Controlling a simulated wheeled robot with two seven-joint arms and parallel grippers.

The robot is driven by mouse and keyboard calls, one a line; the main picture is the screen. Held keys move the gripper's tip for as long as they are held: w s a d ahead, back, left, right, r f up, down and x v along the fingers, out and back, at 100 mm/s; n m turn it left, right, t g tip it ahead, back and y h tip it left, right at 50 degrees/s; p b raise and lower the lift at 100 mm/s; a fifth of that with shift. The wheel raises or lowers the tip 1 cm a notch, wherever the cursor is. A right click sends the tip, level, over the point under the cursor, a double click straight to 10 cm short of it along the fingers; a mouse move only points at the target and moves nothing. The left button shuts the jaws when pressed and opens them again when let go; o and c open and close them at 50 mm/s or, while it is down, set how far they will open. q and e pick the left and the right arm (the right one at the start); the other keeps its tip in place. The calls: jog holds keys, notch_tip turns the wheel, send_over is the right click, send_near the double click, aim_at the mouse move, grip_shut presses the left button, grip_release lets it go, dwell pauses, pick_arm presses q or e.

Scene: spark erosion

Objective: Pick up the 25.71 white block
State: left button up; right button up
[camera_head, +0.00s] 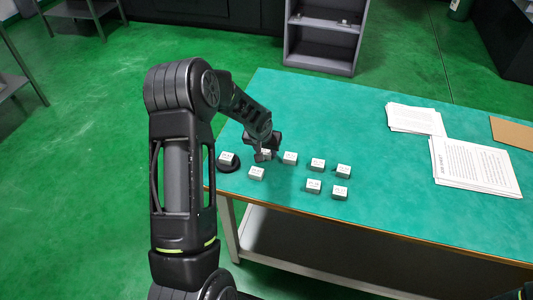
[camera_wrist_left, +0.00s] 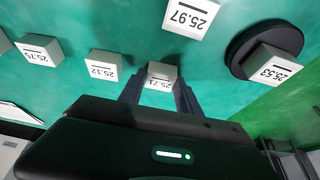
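The white block marked 25.71 (camera_wrist_left: 160,83) stands on the green table between the two fingers of my left gripper (camera_wrist_left: 160,92) in the left wrist view. In the head view this block (camera_head: 266,153) is partly hidden by my left gripper (camera_head: 267,155), which points down at it. The fingers look spread, one on each side of the block, with a small gap. Whether they touch it is hard to tell. My right gripper is not in view.
White block 25.97 (camera_wrist_left: 190,15) and block 25.12 (camera_wrist_left: 104,65) stand close by. Block 25.53 (camera_wrist_left: 271,63) sits on a black round base (camera_wrist_left: 243,49). Several more white blocks (camera_head: 317,165) stand to the right. Paper stacks (camera_head: 415,119) lie farther right.

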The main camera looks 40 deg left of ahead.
aim_at(266, 152)
pick_arm(q)
grip_shut()
jog(key=shift+r, duration=0.15)
dwell(0.4)
jog(key=shift+w+r, duration=0.1)
jog(key=shift+r, duration=0.25)
notch_tip(266, 152, up, 9)
jog(key=b, duration=0.1)
jog(key=shift+b, duration=0.35)
